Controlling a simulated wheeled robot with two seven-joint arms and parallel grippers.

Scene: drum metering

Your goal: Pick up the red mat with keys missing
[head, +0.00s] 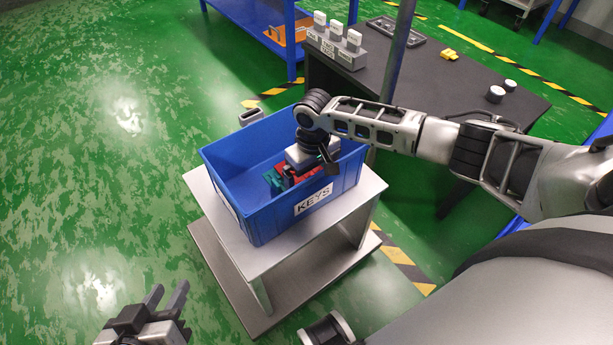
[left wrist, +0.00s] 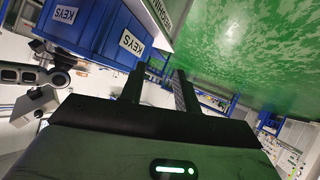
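A blue bin (head: 270,222) with a KEYS label stands on a small metal table; it also shows in the left wrist view (left wrist: 95,30). Inside it, partly under my right gripper, lie a red piece (head: 309,174), which may be the red mat, and a teal piece (head: 272,180). Key gaps in the red piece are too small to tell. My right gripper (head: 297,178) points down into the bin over these pieces; its fingers are mostly hidden. My left gripper (head: 167,297) is open and empty, low at the front left, apart from the bin; its fingers show in the left wrist view (left wrist: 160,90).
The bin's metal table (head: 350,205) has a lower shelf. A dark table (head: 470,85) behind holds a grey block with white-topped pieces (head: 336,45), a dark tray, a yellow item (head: 449,55) and white cylinders. A blue rack (head: 262,20) stands behind. Green floor at left is clear.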

